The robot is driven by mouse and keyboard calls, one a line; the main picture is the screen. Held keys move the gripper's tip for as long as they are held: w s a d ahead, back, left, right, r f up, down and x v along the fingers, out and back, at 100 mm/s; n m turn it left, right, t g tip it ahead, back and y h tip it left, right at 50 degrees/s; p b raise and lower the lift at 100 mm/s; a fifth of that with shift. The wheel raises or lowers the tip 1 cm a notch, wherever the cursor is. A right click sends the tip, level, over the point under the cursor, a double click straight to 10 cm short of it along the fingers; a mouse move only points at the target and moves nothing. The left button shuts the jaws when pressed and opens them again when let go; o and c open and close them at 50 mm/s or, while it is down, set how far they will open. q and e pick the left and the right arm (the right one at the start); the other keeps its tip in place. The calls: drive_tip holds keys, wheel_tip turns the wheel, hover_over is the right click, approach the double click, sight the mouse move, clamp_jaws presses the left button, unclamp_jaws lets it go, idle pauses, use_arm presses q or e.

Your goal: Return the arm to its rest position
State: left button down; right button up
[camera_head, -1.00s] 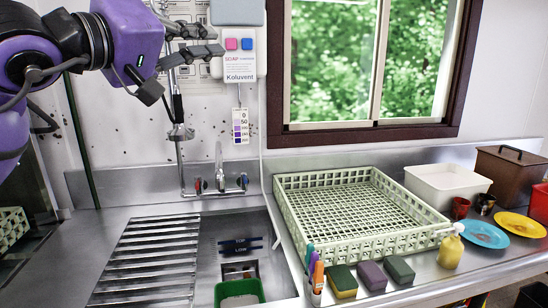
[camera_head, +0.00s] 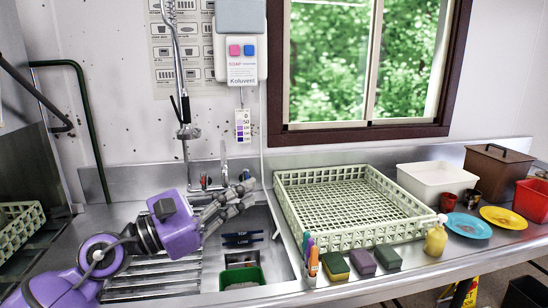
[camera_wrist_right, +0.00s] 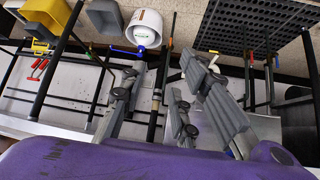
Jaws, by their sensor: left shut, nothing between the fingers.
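My left arm comes in low from the left over the ribbed drainboard (camera_head: 150,277). Its left gripper (camera_head: 236,201) points to the right above the sink, in front of the faucet, with grey fingers shut and nothing held. The fingers partly hide the faucet base. In the right wrist view, my right gripper (camera_wrist_right: 168,100) has its grey fingers spread apart with nothing between them. My right arm does not show in the head view.
A pale green dish rack (camera_head: 350,205) stands right of the sink. A green container (camera_head: 241,279) sits in the basin. Markers (camera_head: 312,260), sponges (camera_head: 362,262) and a yellow soap bottle (camera_head: 436,238) line the counter's front. Plates (camera_head: 469,226) and bins (camera_head: 438,180) stand right.

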use_arm(q)
drive_tip(key=s+a+f+n+t+y+p, duration=0.1)
drive_tip(key=s+a+f+n+t+y, duration=0.25)
drive_tip(key=f+n, duration=0.8)
drive_tip(key=s+a+f+n+t+y, duration=0.1)
drive_tip(key=s+a+f+n+y, duration=0.35)
drive_tip(key=f+n, duration=0.65)
drive_tip(key=s+a+f+n+t+y+p, duration=0.15)
drive_tip(key=a+f+n+y, duration=0.4)
drive_tip(key=f+n, duration=0.55)
drive_tip(key=s+f+n+g+y, duration=0.1)
drive_tip(key=s+f+n+g, duration=0.3)
drive_tip(key=s+f+n, duration=0.5)
drive_tip(key=s+f+n+g+y, duration=0.2)
drive_tip(key=s+f+n+g, duration=0.2)
drive_tip(key=s+f+n, duration=0.5)
drive_tip(key=s+f, duration=0.2)
drive_tip(key=s, duration=0.6)
drive_tip(key=shift+f, duration=0.2)
use_arm(e)
drive_tip(key=shift+s+a+r, duration=0.1)
drive_tip(key=shift+a+r, duration=0.05)
drive_tip(key=shift+r, duration=0.4)
drive_tip(key=shift+a+r, duration=0.15)
drive_tip(key=shift+r, duration=0.4)
